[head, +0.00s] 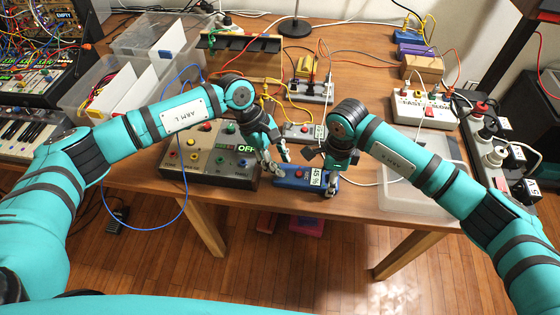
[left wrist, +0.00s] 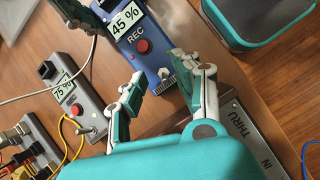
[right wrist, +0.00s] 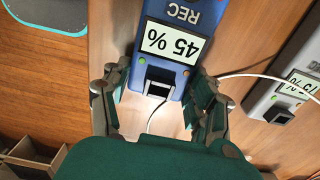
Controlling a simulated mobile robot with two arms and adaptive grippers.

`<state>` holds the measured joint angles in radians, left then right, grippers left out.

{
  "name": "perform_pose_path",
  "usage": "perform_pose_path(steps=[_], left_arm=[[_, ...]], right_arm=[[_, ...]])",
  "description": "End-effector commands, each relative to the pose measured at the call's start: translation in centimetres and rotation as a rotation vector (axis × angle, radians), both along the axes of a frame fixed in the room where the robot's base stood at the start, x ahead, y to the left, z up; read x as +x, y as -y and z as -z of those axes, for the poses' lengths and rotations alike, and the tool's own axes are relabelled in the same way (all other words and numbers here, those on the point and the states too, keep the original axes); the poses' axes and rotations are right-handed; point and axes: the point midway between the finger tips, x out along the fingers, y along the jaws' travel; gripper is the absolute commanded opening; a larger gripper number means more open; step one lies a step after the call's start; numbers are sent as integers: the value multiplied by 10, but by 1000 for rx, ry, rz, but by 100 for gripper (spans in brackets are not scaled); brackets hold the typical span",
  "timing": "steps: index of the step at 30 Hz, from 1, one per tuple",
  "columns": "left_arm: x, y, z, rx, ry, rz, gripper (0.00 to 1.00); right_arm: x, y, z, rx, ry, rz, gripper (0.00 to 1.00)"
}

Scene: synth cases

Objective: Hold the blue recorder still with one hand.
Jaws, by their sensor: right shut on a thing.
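The blue recorder (head: 292,183) lies at the table's front edge, with a "45 %" display, a red REC button and a small switch; it also shows in the left wrist view (left wrist: 148,35) and, upside down, in the right wrist view (right wrist: 178,80). My right gripper (head: 325,174) is shut on its display end, one finger on each side in the right wrist view (right wrist: 158,100). A cable runs from the port there. My left gripper (head: 279,165) is open and empty near the switch end; its fingers (left wrist: 158,82) stand apart in the left wrist view.
A grey recorder (left wrist: 75,97) reading "75 %" lies behind the blue one. A grey box marked OFF (head: 212,163) stands to the left. A clear plastic bin (head: 405,198) is at the right, near a dark power strip (head: 510,178). A blue cable loops past the front edge.

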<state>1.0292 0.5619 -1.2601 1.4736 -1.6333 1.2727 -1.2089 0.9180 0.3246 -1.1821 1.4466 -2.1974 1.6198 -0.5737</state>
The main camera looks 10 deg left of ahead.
Motion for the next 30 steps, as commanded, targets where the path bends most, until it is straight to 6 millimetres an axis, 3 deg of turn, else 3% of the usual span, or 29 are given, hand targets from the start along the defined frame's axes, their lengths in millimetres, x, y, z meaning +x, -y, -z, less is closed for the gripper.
perform_pose_path(steps=[15, 21, 30], left_arm=[[11, -42, -88, -2, 3, -2, 32], [12, -48, -101, -2, 2, 0, 32], [12, -48, -101, -2, 2, 0, 32]], right_arm=[[0, 1, 1, -2, 0, 2, 21], [0, 1, 0, -2, 0, 2, 21], [0, 1, 0, -2, 0, 2, 21]])
